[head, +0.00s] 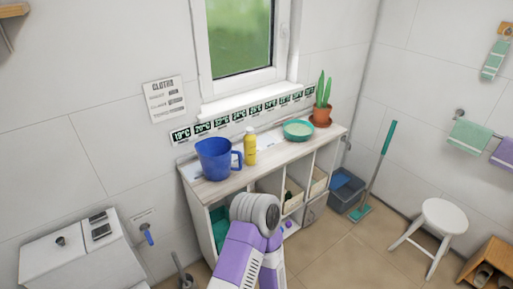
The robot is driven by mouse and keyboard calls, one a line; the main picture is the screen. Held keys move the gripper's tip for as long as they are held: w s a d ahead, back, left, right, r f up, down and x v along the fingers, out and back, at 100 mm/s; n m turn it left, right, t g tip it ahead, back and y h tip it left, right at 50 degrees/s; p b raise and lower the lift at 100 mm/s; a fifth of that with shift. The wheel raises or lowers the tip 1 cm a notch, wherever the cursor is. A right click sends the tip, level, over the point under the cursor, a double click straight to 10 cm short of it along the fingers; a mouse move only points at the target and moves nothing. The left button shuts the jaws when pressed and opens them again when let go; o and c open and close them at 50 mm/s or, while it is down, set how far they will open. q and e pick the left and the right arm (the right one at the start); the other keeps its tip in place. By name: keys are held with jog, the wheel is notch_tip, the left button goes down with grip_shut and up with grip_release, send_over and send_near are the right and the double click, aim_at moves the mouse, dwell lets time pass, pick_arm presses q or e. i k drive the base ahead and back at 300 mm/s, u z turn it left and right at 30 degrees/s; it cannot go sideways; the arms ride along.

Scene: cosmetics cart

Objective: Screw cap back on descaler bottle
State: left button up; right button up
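A small yellow bottle (250,149) stands upright on the wooden shelf top (213,187), close to the wall below the window. It is likely the descaler bottle. Its top is narrow, and it is too small to tell whether a cap is on it. I cannot make out a loose cap anywhere. One of my purple and grey arms rises from the bottom in front of the shelf. No gripper fingers of mine show, so neither gripper is in view.
A blue jug (213,160) stands just left of the bottle. A teal bowl (298,130) and a potted cactus (322,97) stand to its right. Cubbies below hold bins. A white stool (444,216) and a broom (377,168) stand right. The shelf's front strip looks clear.

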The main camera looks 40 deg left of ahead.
aim_at(249, 140)
jog(key=i, duration=3.3)
jog(key=u, duration=3.75)
